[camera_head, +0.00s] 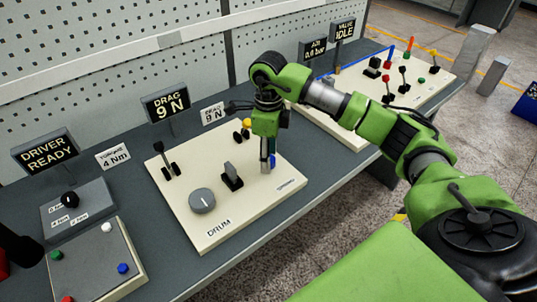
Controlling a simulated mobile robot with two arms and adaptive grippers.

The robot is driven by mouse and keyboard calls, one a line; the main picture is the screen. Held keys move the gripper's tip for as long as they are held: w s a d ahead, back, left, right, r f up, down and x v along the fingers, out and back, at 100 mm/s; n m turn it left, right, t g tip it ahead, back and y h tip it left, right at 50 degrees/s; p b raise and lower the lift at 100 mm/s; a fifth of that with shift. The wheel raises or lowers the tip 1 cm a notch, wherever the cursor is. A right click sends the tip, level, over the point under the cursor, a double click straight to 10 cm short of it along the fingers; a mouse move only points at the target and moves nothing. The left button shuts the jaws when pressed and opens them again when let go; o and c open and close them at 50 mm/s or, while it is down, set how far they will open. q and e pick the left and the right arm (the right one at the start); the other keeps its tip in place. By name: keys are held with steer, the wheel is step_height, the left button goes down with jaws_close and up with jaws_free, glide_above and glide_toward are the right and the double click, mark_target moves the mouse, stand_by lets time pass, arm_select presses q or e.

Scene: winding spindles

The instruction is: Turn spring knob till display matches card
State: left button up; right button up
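The display (167,105) on a post behind the panel reads "DRAG 9 N". The small white card (213,113) to its right also appears to read "DRAG 9 N". Below them is the cream drum panel (240,210), with a large grey round knob (202,200), a black lever switch (232,177) and small yellow and black knobs (243,129). I cannot tell which one is the spring knob. My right gripper (267,167) points down at the panel's right part, beside a blue piece (273,161). Its fingertips are small and partly hidden, so its grip is unclear. My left gripper does not show.
At left, a "DRIVER READY" display (45,151) and a "4 Nm" card (113,156) stand behind a grey box (78,207) and a button panel (96,262). Another cream panel (440,78) with levers lies at the far right. My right arm crosses above the bench.

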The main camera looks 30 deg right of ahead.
steer(key=shift+r, duration=0.15)
step_height(320, 180, up, 12)
stand_by(0.3)
stand_by(0.5)
